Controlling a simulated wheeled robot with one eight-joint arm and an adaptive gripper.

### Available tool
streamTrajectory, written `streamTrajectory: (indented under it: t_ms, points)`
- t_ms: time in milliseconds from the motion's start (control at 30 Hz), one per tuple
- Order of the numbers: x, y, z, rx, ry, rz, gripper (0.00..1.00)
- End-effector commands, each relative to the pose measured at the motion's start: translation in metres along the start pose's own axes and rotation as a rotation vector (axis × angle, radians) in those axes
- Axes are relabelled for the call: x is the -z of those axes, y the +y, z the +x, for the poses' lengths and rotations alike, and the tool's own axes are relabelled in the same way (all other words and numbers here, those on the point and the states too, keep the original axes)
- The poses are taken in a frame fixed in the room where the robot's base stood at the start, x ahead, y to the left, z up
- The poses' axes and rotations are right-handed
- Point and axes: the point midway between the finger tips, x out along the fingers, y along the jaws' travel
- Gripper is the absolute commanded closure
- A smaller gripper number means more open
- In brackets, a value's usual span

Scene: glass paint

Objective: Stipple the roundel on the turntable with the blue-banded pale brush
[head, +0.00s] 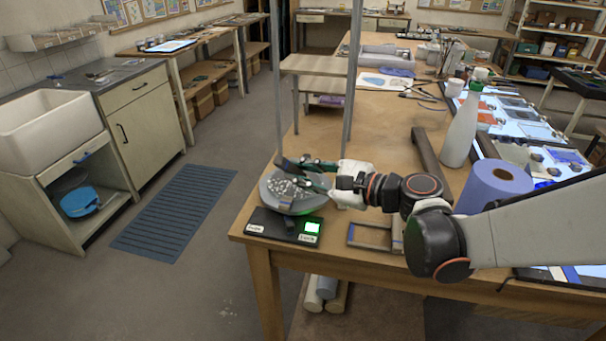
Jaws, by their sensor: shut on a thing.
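The turntable (310,206) is a grey disc near the front left corner of the wooden table. The roundel (287,188) lies on it and shows as a darker round with pale speckles, partly covered by my gripper. My gripper (285,176) reaches in from the right, low over the turntable, with its dark green fingers above the roundel. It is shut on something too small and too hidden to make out. I cannot see a blue band or a pale handle, nor tell whether anything touches the glass.
A black box (270,226) with a lit green display is at the turntable's front edge. A small frame (370,237), a dark bar (428,158), a pale bottle (463,128) and a blue paper roll (494,182) are to the right.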

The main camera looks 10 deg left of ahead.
Motion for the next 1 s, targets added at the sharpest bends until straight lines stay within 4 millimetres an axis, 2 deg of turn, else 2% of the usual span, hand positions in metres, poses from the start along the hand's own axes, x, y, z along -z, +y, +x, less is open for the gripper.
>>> streamTrajectory:
  t_ms: [367,1000]
  points:
    - [0.001,-0.001,0.003,0.0,-0.001,0.0,1.0]
    - [0.01,-0.026,0.053,0.0,-0.001,0.0,1.0]
